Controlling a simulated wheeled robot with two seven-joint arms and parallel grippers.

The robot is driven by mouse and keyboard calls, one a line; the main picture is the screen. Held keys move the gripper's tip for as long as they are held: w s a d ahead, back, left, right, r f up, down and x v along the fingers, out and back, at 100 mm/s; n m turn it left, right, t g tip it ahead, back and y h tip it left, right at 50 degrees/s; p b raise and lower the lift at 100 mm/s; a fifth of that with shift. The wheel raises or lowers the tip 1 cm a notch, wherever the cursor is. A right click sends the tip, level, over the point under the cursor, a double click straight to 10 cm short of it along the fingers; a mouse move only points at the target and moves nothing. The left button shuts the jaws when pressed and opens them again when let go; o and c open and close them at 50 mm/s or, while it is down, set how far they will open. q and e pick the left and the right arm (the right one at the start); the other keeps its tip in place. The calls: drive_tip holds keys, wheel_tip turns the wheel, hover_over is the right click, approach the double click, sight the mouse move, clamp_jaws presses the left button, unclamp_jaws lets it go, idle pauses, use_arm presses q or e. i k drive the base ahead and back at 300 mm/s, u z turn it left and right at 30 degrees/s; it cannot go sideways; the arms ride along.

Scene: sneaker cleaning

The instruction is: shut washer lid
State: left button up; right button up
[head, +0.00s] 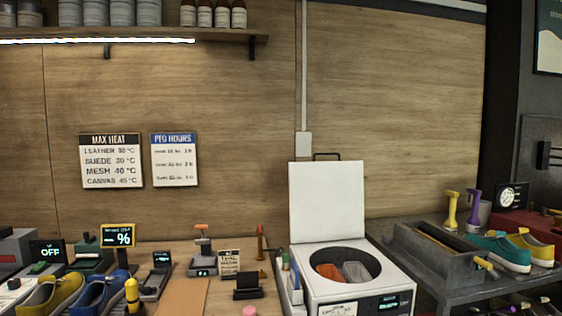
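The washer (357,289) is a white box at the lower centre right, with a round dark opening in its top. Its white lid (327,200) stands upright at the back edge, open, with a dark handle (327,155) along its top. Inside the drum lie an orange item (328,271) and a grey item (356,271); I cannot tell what they are. A small lit display (390,303) is on the washer's front. Neither of my grippers is in the head view.
Left of the washer, a wooden bench holds a yellow shoe (50,294), a blue shoe (98,291) and small devices. To the right, a grey table carries a trough (432,256), teal and yellow shoes (503,251) and two brushes. The space above the washer opening is clear.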

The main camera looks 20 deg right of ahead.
sight(325, 198)
drive_tip(key=u, duration=0.2)
drive_tip(key=k, duration=0.65)
drive_tip(key=z, duration=0.95)
drive_tip(key=i, duration=0.5)
drive_tip(key=u, duration=0.05)
